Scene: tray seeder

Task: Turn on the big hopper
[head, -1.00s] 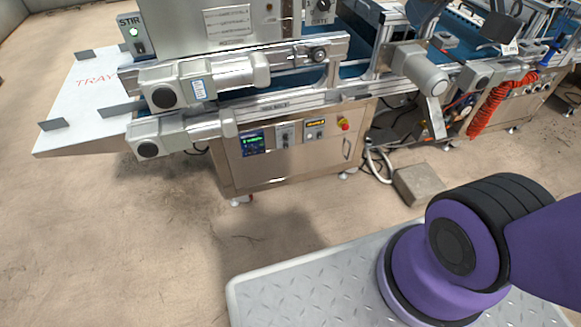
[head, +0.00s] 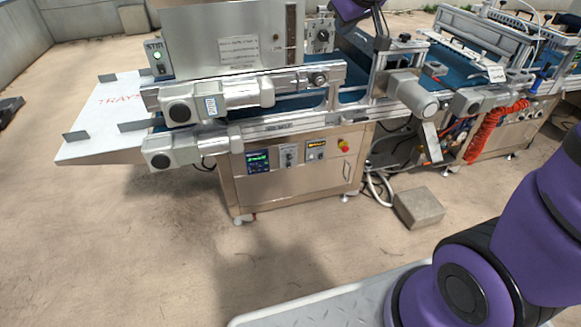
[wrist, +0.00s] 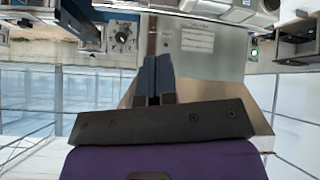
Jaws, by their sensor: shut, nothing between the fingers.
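The big hopper (head: 200,45) is a steel box over the belt at the upper left in the head view. Its left face carries a STIR box with a green-lit switch (head: 159,62). A small box with a black round knob (head: 322,36) stands at its right end. The wrist view shows the hopper (wrist: 215,62) upside down, with a green light (wrist: 254,52) at right and the knob (wrist: 122,37) at left. My gripper (wrist: 156,58) is shut and empty, its fingers pointing at the hopper's lower-pictured part, apart from the knob. Contact with the hopper cannot be told.
A control panel with a display (head: 258,162) and a red button (head: 343,145) is on the cabinet below. A white tray table (head: 100,125) extends left. A grey block (head: 418,208) lies on the floor. Red coiled hose (head: 482,132) hangs at right.

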